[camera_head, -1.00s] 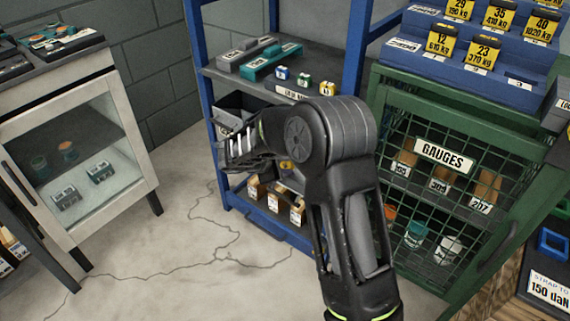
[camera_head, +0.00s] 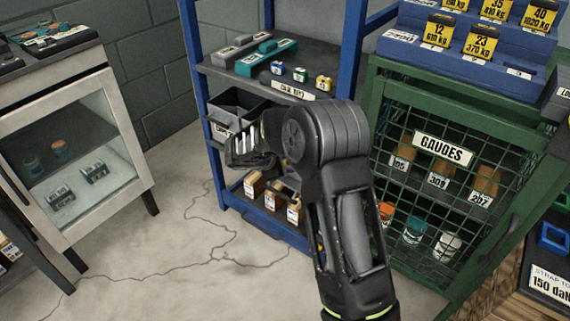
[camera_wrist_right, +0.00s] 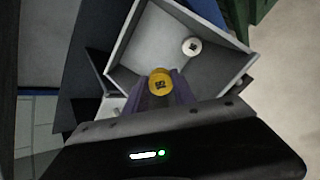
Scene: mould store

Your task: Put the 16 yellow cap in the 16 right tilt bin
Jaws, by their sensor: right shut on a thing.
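My right gripper (camera_wrist_right: 160,95) is shut on a yellow cap (camera_wrist_right: 160,83) with a dark mark on its top, too small to read. It holds the cap over the near part of an open grey bin (camera_wrist_right: 131,47), in the right wrist view. A white cap (camera_wrist_right: 191,46) lies inside that bin. In the head view my right gripper (camera_head: 243,152) is in front of the blue shelf's middle level, just below and right of a grey bin (camera_head: 232,107). My arm hides the area to the right of that bin. My left gripper is in neither view.
The blue shelf rack (camera_head: 197,70) has a post close to my right gripper. Small wooden blocks (camera_head: 273,199) stand on its lower level. A green mesh cabinet marked GAUGES (camera_head: 384,120) is at the right. A white glass-front cabinet (camera_head: 131,130) stands left, with clear floor between.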

